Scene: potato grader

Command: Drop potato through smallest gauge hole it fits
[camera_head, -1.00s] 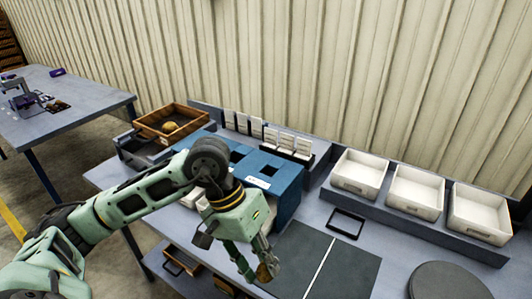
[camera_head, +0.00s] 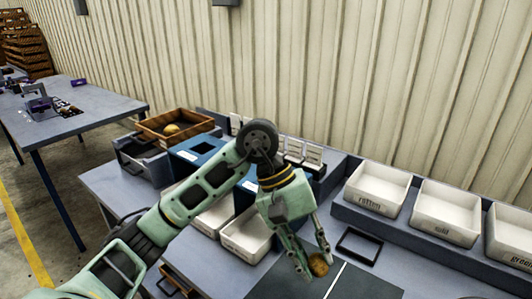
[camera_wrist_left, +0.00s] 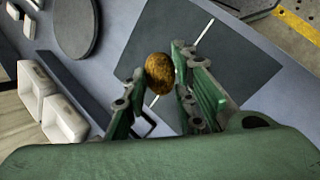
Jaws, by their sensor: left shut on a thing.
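My left gripper (camera_head: 314,260) is shut on a brown, roundish potato (camera_head: 318,265), held at its fingertips over the dark mat (camera_head: 285,278). The left wrist view also shows the potato (camera_wrist_left: 159,73) between the two green fingers. The blue gauge box (camera_head: 200,147) stands behind and left of the gripper; one square hole shows in its top. My left arm covers much of the box, so its other holes are mostly hidden. White bins (camera_head: 246,238) sit at the front of the box. My right gripper is not in view.
A wooden crate (camera_head: 152,132) holding another potato (camera_head: 171,129) stands at the back left. White labelled trays (camera_head: 375,188) line a raised shelf at the right. White cards (camera_head: 313,154) stand behind the box. A black frame (camera_head: 358,246) lies near the mat.

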